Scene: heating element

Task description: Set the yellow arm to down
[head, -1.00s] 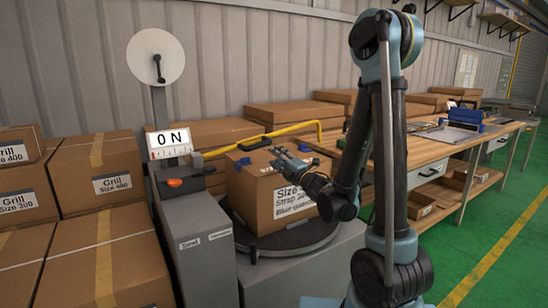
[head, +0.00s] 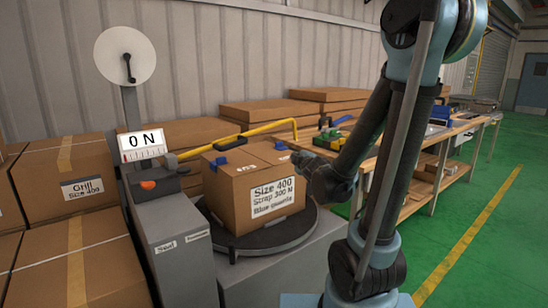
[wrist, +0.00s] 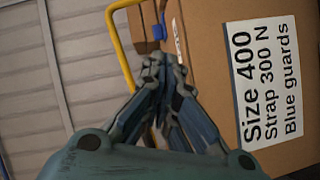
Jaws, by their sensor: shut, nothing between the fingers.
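The yellow arm (head: 255,131) is a bent tube running from the grey strapping machine (head: 178,240) to the right, behind and slightly above the carton's top. Its bend also shows in the wrist view (wrist: 119,55), left of the carton. The carton (head: 228,197) stands on a round dark turntable (head: 290,238); its label reads Size 400, Strap 300 N, Blue guards. My gripper (head: 300,160) is at the carton's right side near its top edge. In the wrist view its fingertips (wrist: 163,65) are together and empty, overlapping part of the tube; contact cannot be told.
A display (head: 141,143) reads 0 N, with an orange knob (head: 148,185) below it. Blue guards (head: 230,143) sit on the carton's top edges. Stacked cartons (head: 75,200) fill the left. A wooden workbench (head: 425,150) stands right; green floor (head: 480,240) is open there.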

